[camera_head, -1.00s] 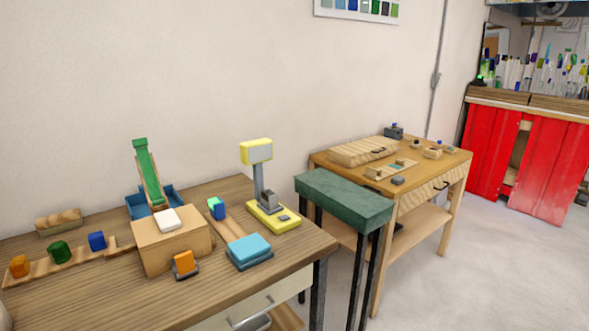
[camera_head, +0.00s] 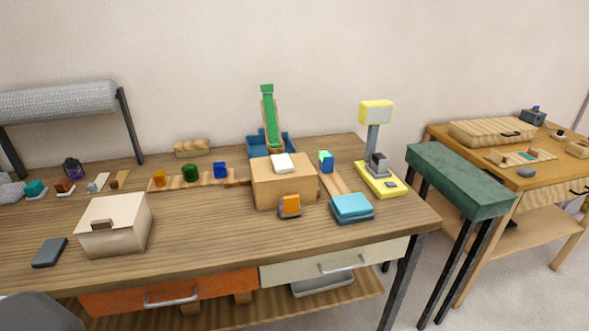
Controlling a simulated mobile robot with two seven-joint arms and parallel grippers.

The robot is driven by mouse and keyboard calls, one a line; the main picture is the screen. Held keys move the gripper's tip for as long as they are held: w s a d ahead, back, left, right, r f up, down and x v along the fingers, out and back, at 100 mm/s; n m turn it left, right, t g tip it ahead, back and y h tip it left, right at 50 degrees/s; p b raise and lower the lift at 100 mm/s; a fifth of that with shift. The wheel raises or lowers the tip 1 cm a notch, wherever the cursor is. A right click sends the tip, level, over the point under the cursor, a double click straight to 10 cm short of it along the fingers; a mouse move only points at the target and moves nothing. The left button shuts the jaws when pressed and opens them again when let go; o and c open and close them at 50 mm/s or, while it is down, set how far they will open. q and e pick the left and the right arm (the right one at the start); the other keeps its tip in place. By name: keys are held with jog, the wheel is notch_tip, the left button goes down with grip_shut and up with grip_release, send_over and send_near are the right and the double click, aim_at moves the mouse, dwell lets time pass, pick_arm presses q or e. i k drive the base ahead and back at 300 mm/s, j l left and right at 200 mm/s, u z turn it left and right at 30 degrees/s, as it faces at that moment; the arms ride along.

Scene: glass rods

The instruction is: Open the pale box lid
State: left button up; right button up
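A pale cream box (camera_head: 120,235) stands at the left front of the wooden worktable. Its lid (camera_head: 128,208) is on top and looks closed, with a small brown block-like handle (camera_head: 102,224) near the front edge. No gripper is in view. A grey rounded shape at the bottom left corner may be part of my own body; I cannot tell. Nothing touches the box.
The worktable (camera_head: 210,250) is bare in front of the box and to its right. A dark grey slab (camera_head: 49,252) lies left of the box. Small coloured blocks sit behind it. A tan box (camera_head: 262,190) and yellow scale (camera_head: 380,181) stand to the right.

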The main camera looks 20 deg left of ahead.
aim_at(119, 211)
jog(key=u, duration=1.95)
